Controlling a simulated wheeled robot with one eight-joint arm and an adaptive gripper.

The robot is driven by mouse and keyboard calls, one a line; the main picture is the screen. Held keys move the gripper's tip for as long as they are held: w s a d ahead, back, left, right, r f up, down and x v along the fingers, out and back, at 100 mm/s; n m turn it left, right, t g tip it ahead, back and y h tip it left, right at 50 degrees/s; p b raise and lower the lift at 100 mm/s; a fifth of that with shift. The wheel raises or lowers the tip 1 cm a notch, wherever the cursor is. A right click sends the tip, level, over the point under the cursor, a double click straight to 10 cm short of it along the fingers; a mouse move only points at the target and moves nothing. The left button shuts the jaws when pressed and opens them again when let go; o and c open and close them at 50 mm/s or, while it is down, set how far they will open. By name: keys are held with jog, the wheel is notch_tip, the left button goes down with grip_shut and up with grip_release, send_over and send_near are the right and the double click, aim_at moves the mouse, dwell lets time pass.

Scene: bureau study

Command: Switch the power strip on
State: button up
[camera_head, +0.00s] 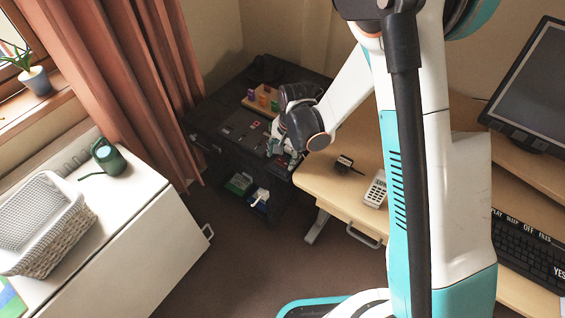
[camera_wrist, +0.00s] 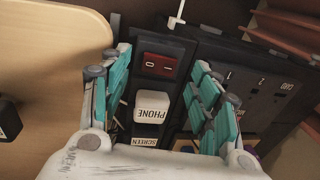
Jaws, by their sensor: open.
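The black power strip (camera_wrist: 190,48) lies between my fingers in the wrist view. Its red rocker switch (camera_wrist: 159,66), marked O and I, is near the far end. I cannot tell which side is pressed. A white plug labelled PHONE (camera_wrist: 152,106) and a dark plug labelled SCREEN (camera_wrist: 146,142) sit in the strip, nearer to me. My gripper (camera_wrist: 160,62) is open, with teal-padded fingers on either side of the strip and nothing held. In the head view my gripper (camera_head: 285,158) is over the dark cabinet's right edge and hides most of the strip.
The dark cabinet (camera_head: 205,115) carries a dark panel (camera_head: 243,128) and a wooden tray (camera_head: 258,106) with coloured pieces. The wooden desk (camera_head: 335,190), right beside it, holds a small dark object (camera_head: 345,163) and a calculator (camera_head: 376,189). A watering can (camera_head: 107,157) stands far left.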

aim_at(282, 162)
jog(key=shift+w+a+f+b, duration=0.15)
jog(key=shift+f+b, duration=0.3)
jog(key=shift+f, duration=1.1)
jog(key=c, duration=1)
jog(key=shift+w+a+g+h, duration=0.1)
jog(key=shift+g+h, duration=0.3)
jog(key=shift+c, duration=0.2)
jog(key=o, duration=1)
jog(key=shift+o, duration=0.2)
